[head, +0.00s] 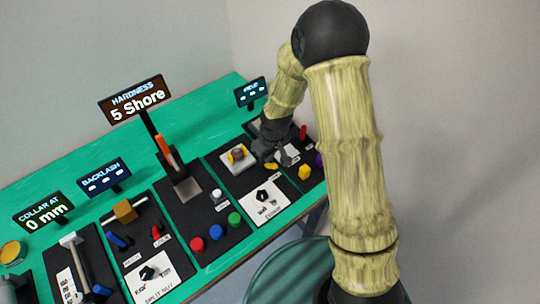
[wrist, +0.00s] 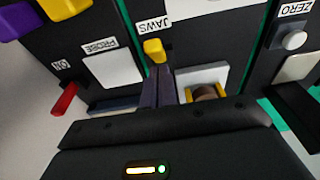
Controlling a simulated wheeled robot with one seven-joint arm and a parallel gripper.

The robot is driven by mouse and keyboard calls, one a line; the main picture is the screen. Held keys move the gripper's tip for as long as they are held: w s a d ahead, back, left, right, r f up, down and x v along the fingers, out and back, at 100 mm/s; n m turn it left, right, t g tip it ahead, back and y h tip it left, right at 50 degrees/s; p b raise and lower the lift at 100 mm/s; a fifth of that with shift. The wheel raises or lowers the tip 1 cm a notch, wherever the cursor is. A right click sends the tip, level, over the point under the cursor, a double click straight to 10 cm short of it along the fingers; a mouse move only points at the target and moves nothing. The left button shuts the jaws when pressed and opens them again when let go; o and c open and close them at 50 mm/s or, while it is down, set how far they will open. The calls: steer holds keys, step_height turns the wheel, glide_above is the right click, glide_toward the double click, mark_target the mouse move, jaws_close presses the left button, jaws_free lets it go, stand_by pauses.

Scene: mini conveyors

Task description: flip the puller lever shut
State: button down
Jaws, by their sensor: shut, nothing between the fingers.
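A small yellow lever tip (wrist: 154,50) shows beside the JAWS label in the wrist view. It also shows in the head view (head: 271,166), just below my gripper (head: 264,151). I take it for the puller lever; no label naming it so is readable. In the wrist view my gripper's (wrist: 158,76) dark fingers are together with nothing between them. Their tips are close to the yellow tip; I cannot tell whether they touch. The puller (head: 232,162), a pale plate with yellow jaws around a brown round part, is beside the gripper. The lever's base is hidden by the fingers.
Right of the puller in the head view are a red lever (head: 303,132) and a yellow block (head: 305,172). A black knob (head: 262,195) is in front. A tall post with an orange handle (head: 136,146) stands left.

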steer(key=shift+w, duration=0.1)
step_height(320, 180, up, 4)
steer(key=w+a+f+p, duration=0.1)
steer(key=w+a+p, duration=0.1)
steer(key=p, duration=0.1)
step_height(320, 180, up, 8)
steer(key=b, duration=0.2)
glide_above(273, 164)
steer(key=shift+r, duration=0.2)
steer(key=s+d+r+m, duration=0.2)
steer(key=s+d+m, duration=0.1)
steer(key=s+d, duration=0.3)
steer(key=s+d+r+m+t+h, duration=0.1)
steer(key=s+d+r+m, duration=0.2)
steer(key=d, duration=0.4)
steer(key=s+m, duration=0.1)
steer(key=s, duration=0.1)
steer(key=shift+s+d+r, duration=0.2)
steer(key=shift+s+d, duration=0.15)
steer(key=shift+d, duration=0.05)
